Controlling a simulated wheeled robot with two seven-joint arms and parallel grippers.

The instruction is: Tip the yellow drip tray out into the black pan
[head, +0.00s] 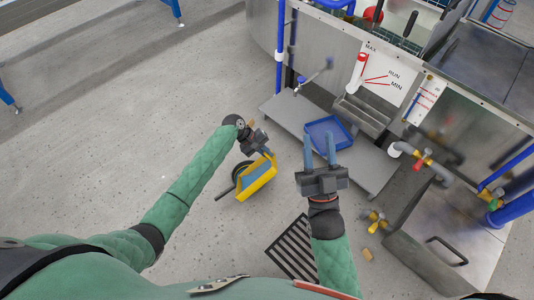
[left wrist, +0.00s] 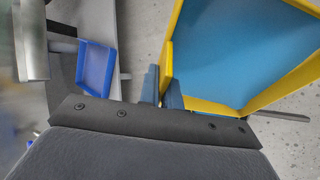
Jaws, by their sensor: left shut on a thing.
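The yellow drip tray (head: 257,178) hangs over the floor in front of me, its inside blue. I cannot tell whether the blue is liquid or the tray's bottom. The black pan (head: 238,172) is on the floor under and left of the tray, mostly hidden by it. Its handle sticks out to the lower left. My right gripper (head: 319,147) is open and empty, with its fingers apart.
A blue tray (head: 328,133) lies on the low metal shelf (head: 285,113) of the test station, close to my right gripper. Pipes and valves (head: 422,160) stand to the right. A striped floor grate (head: 292,250) lies nearer me. Open floor is on the left.

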